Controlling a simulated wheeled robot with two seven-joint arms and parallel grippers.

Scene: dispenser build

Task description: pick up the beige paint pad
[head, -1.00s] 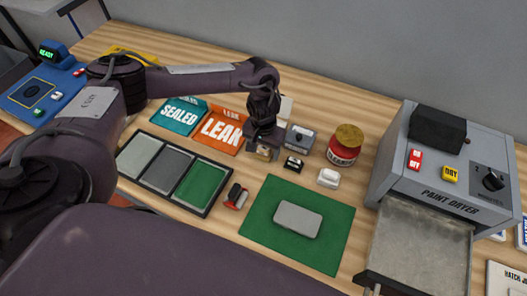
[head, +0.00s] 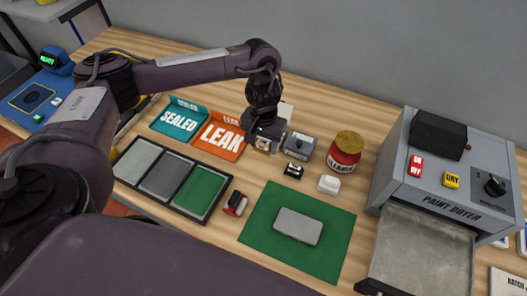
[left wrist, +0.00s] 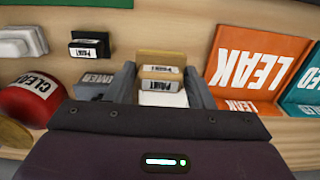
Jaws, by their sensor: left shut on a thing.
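The beige paint pad (head: 262,145) is between the fingers of my left gripper (head: 266,137), near the middle of the table. In the left wrist view the pad (left wrist: 160,85) shows between the two fingers (left wrist: 162,88), with a PAINT label and white beneath it. My left gripper is shut on it. In the head view the fingers hide part of the pad, and it appears to be a little above the table. My right gripper is not in view.
A grey box (head: 301,148) stands close beside the gripper. A black pad (head: 293,170), a white pad (head: 329,184) and a red jar (head: 345,152) are nearby. The paint dryer (head: 450,175) stands right.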

